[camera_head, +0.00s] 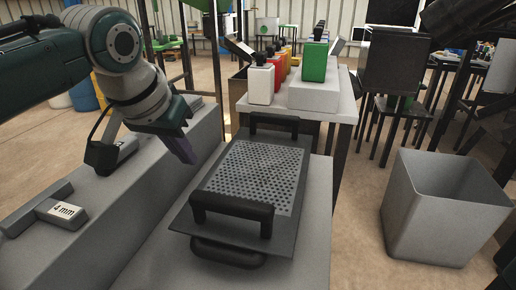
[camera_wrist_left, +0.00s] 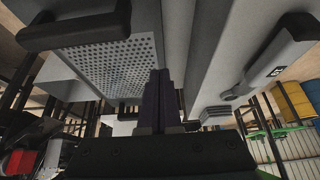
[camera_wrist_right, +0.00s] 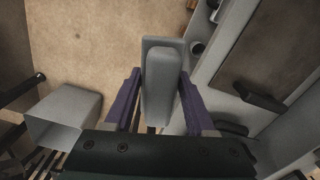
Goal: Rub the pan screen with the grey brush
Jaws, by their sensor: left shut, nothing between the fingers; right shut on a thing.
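The pan screen (camera_head: 262,177) is a grey perforated plate with black handles at its near and far ends. It lies on a pale grey block in the head view, and its holes also show in the left wrist view (camera_wrist_left: 115,65). My left gripper (camera_head: 190,157) is shut and empty, pointing down just left of the screen; its fingers are together in the left wrist view (camera_wrist_left: 160,95). My right gripper (camera_wrist_right: 158,95) is shut on a grey block-like thing, which looks like the grey brush (camera_wrist_right: 158,80). Its bristles are not visible. The screen's plate (camera_wrist_right: 275,60) is at right there.
A grey ledge (camera_head: 140,205) runs left of the screen and carries a grey piece marked "4 mm" (camera_head: 62,213). An open grey bin (camera_head: 445,215) stands on the floor at right. Several bottles, one green (camera_head: 313,62), stand on a table behind.

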